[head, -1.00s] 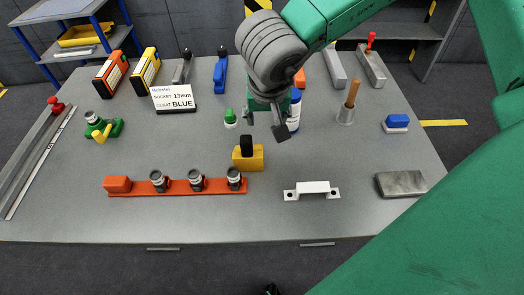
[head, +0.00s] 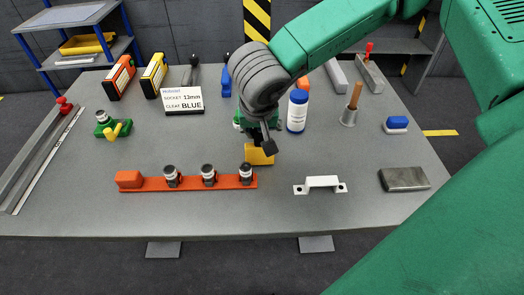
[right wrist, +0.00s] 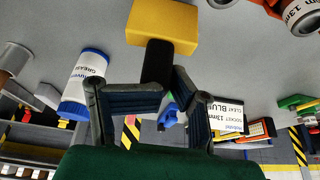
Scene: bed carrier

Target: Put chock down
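The chock, a yellow block (head: 258,155) with a black upright handle, sits on the grey table (head: 330,218) behind the right end of the orange rail. My right gripper (head: 259,140) is directly over it and hides the handle in the head view. In the right wrist view the yellow block (right wrist: 163,24) is at the top, and its black handle (right wrist: 157,60) points toward my fingers (right wrist: 170,80). Both fingertips are bent inward close to the handle's end. I cannot tell whether they press on it. My left gripper is out of view.
The orange rail (head: 190,184) with several knobs lies in front. A white bracket (head: 320,184) and a grey block (head: 404,179) are to its right. A blue-and-white bottle (head: 297,111) stands close right of my gripper. A label card (head: 183,100) stands behind left.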

